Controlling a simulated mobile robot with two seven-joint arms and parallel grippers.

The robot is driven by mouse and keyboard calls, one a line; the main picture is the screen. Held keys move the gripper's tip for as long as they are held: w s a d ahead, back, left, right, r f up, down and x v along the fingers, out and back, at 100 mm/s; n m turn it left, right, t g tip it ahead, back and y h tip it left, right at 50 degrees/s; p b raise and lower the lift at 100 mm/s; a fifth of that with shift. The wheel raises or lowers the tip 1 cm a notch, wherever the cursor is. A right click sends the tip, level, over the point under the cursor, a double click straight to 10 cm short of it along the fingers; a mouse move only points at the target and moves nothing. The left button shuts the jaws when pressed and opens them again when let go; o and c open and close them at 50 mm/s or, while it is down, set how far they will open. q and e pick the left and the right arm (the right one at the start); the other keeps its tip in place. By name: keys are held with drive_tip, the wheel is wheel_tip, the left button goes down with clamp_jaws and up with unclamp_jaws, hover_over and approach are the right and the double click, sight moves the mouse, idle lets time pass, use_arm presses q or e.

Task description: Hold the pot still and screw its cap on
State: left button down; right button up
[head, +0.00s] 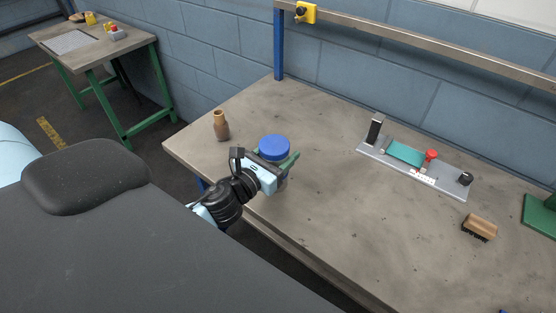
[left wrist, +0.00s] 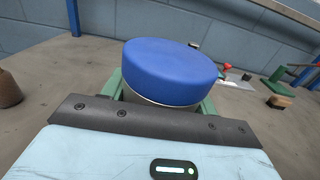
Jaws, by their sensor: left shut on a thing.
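The blue round cap (head: 274,146) sits on top of the pot, near the front left edge of the workbench. In the left wrist view the cap (left wrist: 170,70) fills the middle, and a thin pale strip of the pot (left wrist: 150,101) shows under its rim. The rest of the pot is hidden by the cap and my gripper. I cannot tell how tightly the cap is seated. My left gripper (head: 283,162) is shut on the pot below the cap, its green fingers on either side. My right gripper is not in view.
A brown bottle-shaped object (head: 221,126) stands left of the pot. The bench (head: 330,220) between is clear.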

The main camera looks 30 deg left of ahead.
use_arm(q)
drive_tip(key=shift+w+a+f+b, duration=0.15)
drive_tip(key=shift+f+b, duration=0.1)
drive_tip(key=shift+f, duration=0.65)
drive_tip(key=shift+s+a+f+b, duration=0.1)
drive_tip(key=shift+f+b, duration=0.1)
drive_tip(key=shift+f, duration=0.65)
drive_tip(key=shift+w, duration=0.1)
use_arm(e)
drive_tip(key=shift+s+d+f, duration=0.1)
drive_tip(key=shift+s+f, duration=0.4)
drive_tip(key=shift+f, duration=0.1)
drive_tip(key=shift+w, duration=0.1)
use_arm(q)
drive_tip(key=shift+f, duration=0.15)
drive_tip(key=c, duration=0.9)
unclamp_jaws()
drive_tip(key=shift+f, duration=0.1)
drive_tip(key=o, duration=0.5)
drive_tip(key=shift+c, duration=0.2)
